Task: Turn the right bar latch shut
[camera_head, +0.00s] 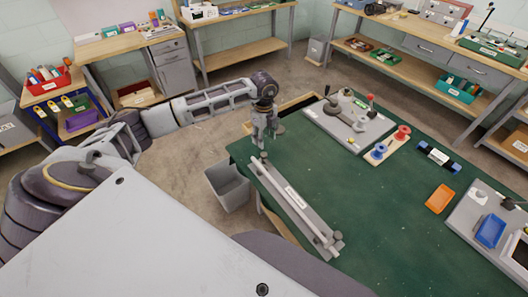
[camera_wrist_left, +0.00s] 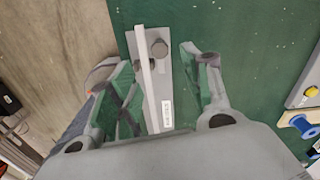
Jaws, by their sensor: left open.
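A long grey bar fixture (camera_head: 292,200) with a white label lies along the left edge of the green table. A dark round knob (camera_head: 337,236) sits at its near end. In the left wrist view, the fixture's grey plate (camera_wrist_left: 165,88), pale bar (camera_wrist_left: 147,80) and another dark knob (camera_wrist_left: 159,48) show between the fingers. I cannot tell from its look whether a latch is turned shut. My left gripper (camera_head: 266,140) is open above the fixture's far end; its fingers (camera_wrist_left: 153,62) stand apart on either side, holding nothing. My right gripper is out of view.
A grey board with levers (camera_head: 349,125) and a spool holder (camera_head: 388,147) stand right of the gripper. A grey bin (camera_head: 228,188) stands left of the table. The green middle is clear.

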